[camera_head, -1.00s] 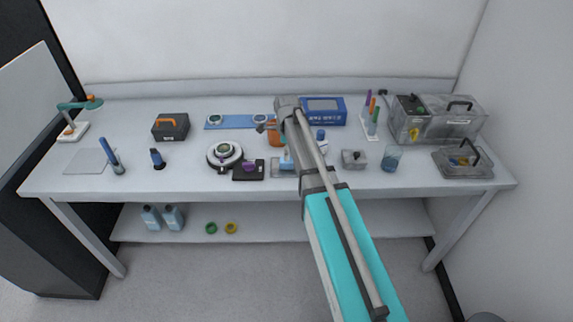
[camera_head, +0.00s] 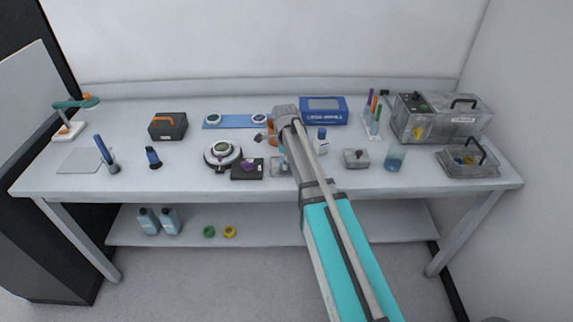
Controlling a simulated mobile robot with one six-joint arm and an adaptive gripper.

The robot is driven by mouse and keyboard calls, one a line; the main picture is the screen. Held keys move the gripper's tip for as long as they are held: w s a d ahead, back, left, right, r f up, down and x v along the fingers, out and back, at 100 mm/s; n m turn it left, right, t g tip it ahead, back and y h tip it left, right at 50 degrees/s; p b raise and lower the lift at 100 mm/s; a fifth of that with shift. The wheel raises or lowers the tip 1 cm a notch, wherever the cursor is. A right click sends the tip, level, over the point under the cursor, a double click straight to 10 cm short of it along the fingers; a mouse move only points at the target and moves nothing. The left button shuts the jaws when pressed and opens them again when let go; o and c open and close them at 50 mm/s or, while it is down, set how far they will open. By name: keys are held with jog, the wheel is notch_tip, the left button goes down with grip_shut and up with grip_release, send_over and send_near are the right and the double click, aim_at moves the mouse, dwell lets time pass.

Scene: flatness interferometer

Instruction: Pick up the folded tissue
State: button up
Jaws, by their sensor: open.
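I cannot make out a folded tissue for certain. A small clear and pale item (camera_head: 279,167) stands at the front middle of the bench, partly hidden by my arm, and I cannot tell what it is. My gripper (camera_head: 262,138) is over the middle of the bench, pointing left, with its fingers apart and nothing visible between them. It is in front of the blue strip (camera_head: 236,121) and right of the round white device (camera_head: 222,154). My arm hides part of the bench behind and below it.
A black box with a purple knob (camera_head: 247,169) is just left of the pale item. A small bottle (camera_head: 321,141), a grey metal box (camera_head: 355,158) and a beaker (camera_head: 395,158) stand to the right. A blue carton (camera_head: 324,110) is behind.

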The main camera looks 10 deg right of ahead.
dwell(0.4)
jog(key=c, duration=0.8)
jog(key=shift+c, duration=0.2)
jog(key=shift+r, duration=0.15)
notch_tip(320, 180, up, 3)
jog(key=p, duration=0.2)
jog(key=shift+f+p, duration=0.2)
jog(key=shift+p, duration=0.2)
jog(key=s+r+p, duration=1)
jog(key=s, duration=0.4)
jog(key=shift+d, duration=0.15)
jog(key=shift+o, duration=0.3)
